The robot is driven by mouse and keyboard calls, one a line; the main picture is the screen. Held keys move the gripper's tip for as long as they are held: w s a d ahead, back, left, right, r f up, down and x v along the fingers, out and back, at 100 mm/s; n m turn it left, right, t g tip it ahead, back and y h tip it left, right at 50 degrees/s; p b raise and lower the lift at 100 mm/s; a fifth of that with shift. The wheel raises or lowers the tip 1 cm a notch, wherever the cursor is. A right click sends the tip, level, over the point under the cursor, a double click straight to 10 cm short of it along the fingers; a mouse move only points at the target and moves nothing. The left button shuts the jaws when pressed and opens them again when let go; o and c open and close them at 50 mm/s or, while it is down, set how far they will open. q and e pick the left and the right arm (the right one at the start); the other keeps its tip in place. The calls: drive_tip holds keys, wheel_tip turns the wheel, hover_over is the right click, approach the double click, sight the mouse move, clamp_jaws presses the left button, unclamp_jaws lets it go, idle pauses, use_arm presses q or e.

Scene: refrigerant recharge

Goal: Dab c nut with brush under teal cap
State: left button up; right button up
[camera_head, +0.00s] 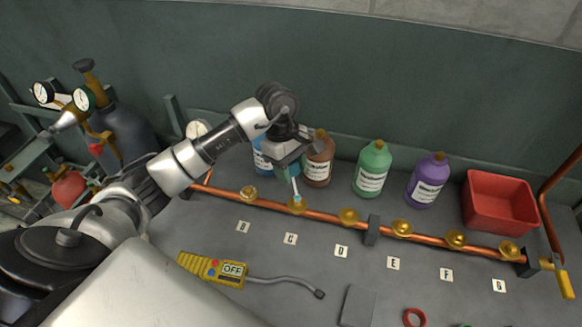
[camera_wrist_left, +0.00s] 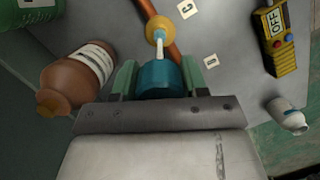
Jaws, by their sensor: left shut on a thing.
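My left gripper (camera_head: 288,168) is shut on the teal cap (camera_wrist_left: 162,78), which sits between its two fingers. A pale brush (camera_head: 296,189) points down from under the cap. In the left wrist view the brush (camera_wrist_left: 160,45) reaches out to the brass nut. The c nut (camera_head: 297,204) is on the copper pipe behind the C label (camera_head: 290,239); it also shows in the left wrist view (camera_wrist_left: 159,26). The brush tip overlaps the nut in both views; I cannot tell whether they touch. My right gripper is not in view.
A brown bottle (camera_head: 319,160), a green bottle (camera_head: 372,169) and a purple bottle (camera_head: 427,180) stand behind the copper pipe (camera_head: 325,216). A red bin (camera_head: 497,203) is at the right. A yellow meter (camera_head: 212,269) reading OFF lies in front. Several other nuts line the pipe.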

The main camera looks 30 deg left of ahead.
use_arm(q)
drive_tip(key=shift+f+b, duration=0.15)
drive_tip(key=shift+b, duration=0.25)
idle(1.4)
drive_tip(key=shift+s+d+p+v, duration=0.1)
drive_tip(key=shift+d+p+v, duration=0.15)
drive_tip(key=shift+p+v, duration=0.6)
drive_tip(key=shift+s+d+p+v, duration=0.1)
drive_tip(key=shift+d+p+v, duration=0.15)
drive_tip(key=shift+v, duration=1.25)
drive_tip(key=shift+s+d+p+v, duration=0.1)
drive_tip(key=shift+d+p+v, duration=0.3)
drive_tip(key=shift+v, duration=0.75)
drive_tip(key=shift+a, duration=0.1)
